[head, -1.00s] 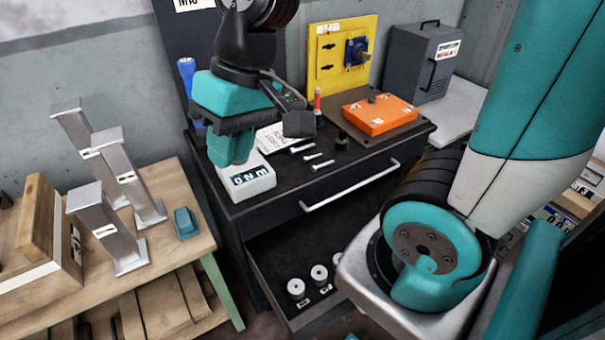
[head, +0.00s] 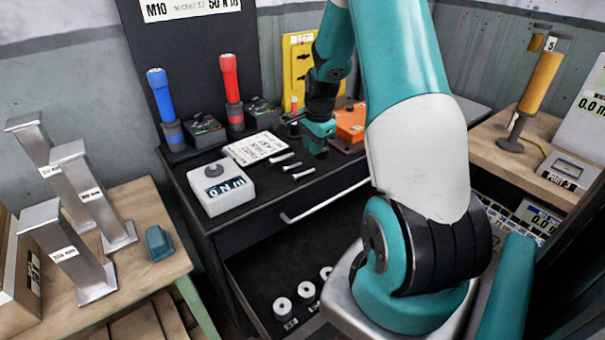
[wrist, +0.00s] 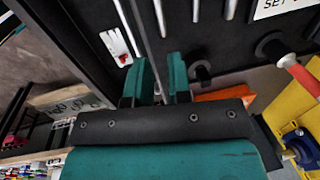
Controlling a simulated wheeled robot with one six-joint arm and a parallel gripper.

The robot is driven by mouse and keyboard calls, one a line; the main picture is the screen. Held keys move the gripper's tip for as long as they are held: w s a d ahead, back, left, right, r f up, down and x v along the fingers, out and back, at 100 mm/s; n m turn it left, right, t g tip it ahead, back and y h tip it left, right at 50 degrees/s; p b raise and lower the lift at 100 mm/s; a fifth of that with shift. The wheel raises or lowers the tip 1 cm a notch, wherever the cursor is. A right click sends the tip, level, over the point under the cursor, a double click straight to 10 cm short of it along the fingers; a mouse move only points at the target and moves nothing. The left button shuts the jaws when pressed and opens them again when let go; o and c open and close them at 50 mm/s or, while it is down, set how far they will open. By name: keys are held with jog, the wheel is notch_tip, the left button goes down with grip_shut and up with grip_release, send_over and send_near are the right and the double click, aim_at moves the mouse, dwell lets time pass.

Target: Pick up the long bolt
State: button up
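Three silver bolts lie side by side on the dark cabinet top. In the head view they are the back bolt (head: 281,158), the middle bolt (head: 288,166) and the front bolt (head: 304,171). I cannot tell for sure which is longest. The wrist view shows their shafts at the top (wrist: 160,18), cut off by the frame edge. My gripper (head: 318,150) is above the cabinet top, just right of the bolts.
A white torque display (head: 220,188) and a printed card (head: 255,148) lie left of the bolts. Red (head: 232,90) and blue (head: 160,95) tools stand behind. An orange box (head: 350,122) is right of my gripper. The open drawer (head: 270,265) below holds white rollers.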

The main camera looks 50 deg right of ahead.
aim_at(307, 171)
jog(key=f, duration=0.3)
jog(key=shift+w+f, duration=0.25)
jog(key=shift+w, duration=0.05)
jog(key=shift+w+a+f+p, duration=0.1)
jog(key=shift+w+f+p, duration=0.15)
jog(key=shift+f, duration=0.65)
jog(key=shift+w+d+f+p, duration=0.1)
jog(key=shift+f+p, duration=0.25)
jog(key=shift+f, duration=0.5)
jog(key=shift+w+a+f+p, duration=0.1)
jog(key=shift+w+f+p, duration=0.15)
jog(key=shift+f, duration=0.65)
grip_shut()
